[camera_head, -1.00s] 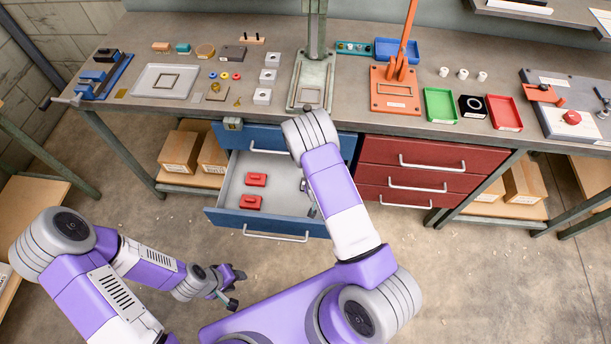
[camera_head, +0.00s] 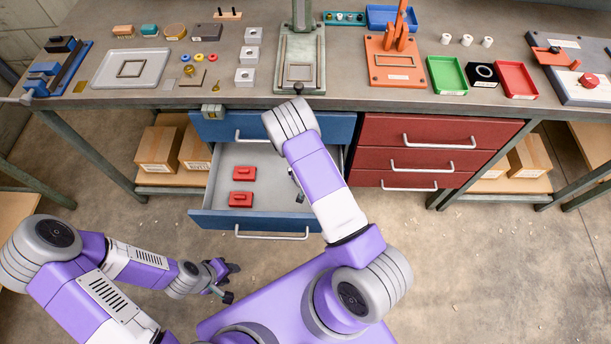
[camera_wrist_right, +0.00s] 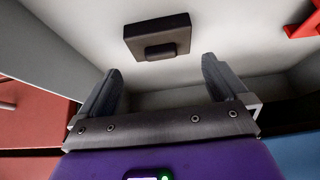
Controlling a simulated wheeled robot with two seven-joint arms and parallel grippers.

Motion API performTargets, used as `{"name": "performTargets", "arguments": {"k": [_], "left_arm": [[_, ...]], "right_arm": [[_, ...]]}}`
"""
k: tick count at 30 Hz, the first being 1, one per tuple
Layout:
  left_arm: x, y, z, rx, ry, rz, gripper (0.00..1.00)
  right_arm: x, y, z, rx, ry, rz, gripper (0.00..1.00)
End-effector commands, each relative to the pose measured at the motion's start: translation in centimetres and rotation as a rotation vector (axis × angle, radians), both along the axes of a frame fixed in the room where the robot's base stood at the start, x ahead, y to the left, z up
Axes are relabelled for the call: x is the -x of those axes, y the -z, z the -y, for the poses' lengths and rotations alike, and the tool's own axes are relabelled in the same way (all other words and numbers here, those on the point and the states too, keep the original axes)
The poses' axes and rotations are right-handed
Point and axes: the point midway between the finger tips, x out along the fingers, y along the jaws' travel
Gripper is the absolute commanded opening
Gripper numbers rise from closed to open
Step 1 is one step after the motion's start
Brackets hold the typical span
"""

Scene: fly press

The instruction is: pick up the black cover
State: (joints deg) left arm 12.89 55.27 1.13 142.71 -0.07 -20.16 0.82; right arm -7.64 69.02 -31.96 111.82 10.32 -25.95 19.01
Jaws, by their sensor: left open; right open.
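The black cover (camera_wrist_right: 157,37), a dark rectangular block with a raised grip, lies on the pale floor of the open blue drawer. It shows in the right wrist view, just beyond my right gripper (camera_wrist_right: 162,72), which is open with nothing between its fingers. In the head view my right arm hides the cover, and only a bit of the right gripper (camera_head: 297,187) shows inside the drawer. My left gripper (camera_head: 229,282) is open and empty over the floor in front of the drawer, apart from everything.
The open drawer (camera_head: 200,218) also holds two red covers (camera_head: 243,173) on its left side. The workbench (camera_head: 340,98) above carries trays, presses and small parts. Closed red drawers (camera_head: 415,158) stand to the right. Clear floor lies in front.

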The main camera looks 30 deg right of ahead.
Motion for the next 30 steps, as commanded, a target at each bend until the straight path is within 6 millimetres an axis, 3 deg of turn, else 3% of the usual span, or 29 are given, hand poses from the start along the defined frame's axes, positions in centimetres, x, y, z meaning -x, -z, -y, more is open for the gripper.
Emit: {"name": "performTargets", "arguments": {"k": [11,20,28,30], "left_arm": [[0.0,2.2,0.0,0.000,0.000,0.001,0.43],[0.0,2.2,0.0,0.000,0.000,0.000,0.43],[0.0,2.2,0.0,0.000,0.000,0.000,0.43],[0.0,2.2,0.0,0.000,0.000,0.000,0.43]], "right_arm": [[-2.1,4.7,1.2,0.000,0.000,-0.001,1.00],[-2.5,5.0,1.3,0.000,0.001,0.000,1.00],[-2.5,5.0,1.3,0.000,0.001,0.000,0.62],[-2.5,5.0,1.3,0.000,0.001,0.000,0.60]]}}
